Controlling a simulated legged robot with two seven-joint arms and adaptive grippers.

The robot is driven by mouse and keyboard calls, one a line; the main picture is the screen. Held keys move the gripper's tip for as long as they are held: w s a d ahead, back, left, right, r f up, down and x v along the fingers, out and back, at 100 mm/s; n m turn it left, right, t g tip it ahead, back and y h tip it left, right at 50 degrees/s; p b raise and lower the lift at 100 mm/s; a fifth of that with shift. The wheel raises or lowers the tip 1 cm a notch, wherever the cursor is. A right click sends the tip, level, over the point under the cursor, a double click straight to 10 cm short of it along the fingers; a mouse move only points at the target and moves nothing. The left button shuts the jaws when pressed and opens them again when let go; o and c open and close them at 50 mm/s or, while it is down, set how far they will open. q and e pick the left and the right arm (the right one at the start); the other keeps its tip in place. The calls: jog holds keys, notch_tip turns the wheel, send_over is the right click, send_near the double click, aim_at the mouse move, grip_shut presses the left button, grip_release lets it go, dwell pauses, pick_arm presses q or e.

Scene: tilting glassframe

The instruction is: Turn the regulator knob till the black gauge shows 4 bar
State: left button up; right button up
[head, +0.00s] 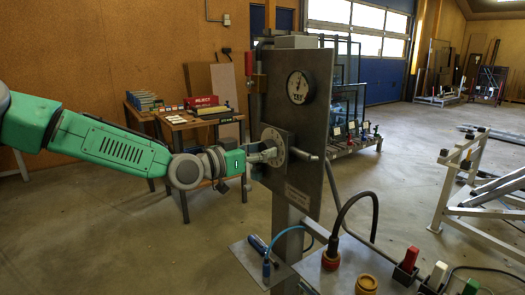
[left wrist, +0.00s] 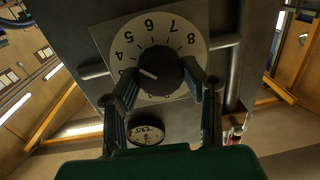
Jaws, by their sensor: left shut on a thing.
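The regulator knob (left wrist: 162,72) is black and round with a white pointer line, on a white numbered dial (left wrist: 185,32). The line points left, roughly between the 3 and 4 marks. My left gripper (left wrist: 168,85) is shut on the knob, one finger on each side. In the head view the left gripper (head: 272,152) reaches the dial from the left, and the knob is hidden by its fingers.
A bench top (head: 330,278) in front holds a black hose, a yellow-brown knob and coloured switches. A wooden table (head: 180,120) with boxes stands behind the arm. White metal frames (head: 470,190) stand at the right. The floor between is open.

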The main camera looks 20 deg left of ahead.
pick_arm(q)
jog(key=shift+w+a+r+n, duration=0.1)
jog(key=shift+n, duration=0.5)
jog(key=shift+a+r+n, duration=0.1)
jog(key=shift+n, duration=0.8)
jog(key=o, duration=1.2)
jog(key=shift+w, duration=0.1)
jog(key=shift+c, duration=0.2)
jog(key=shift+f, duration=0.1)
jog(key=shift+s, duration=0.2)
jog(key=v, duration=1.1)
jog(key=shift+s+a, duration=0.2)
jog(key=shift+a, duration=0.15)
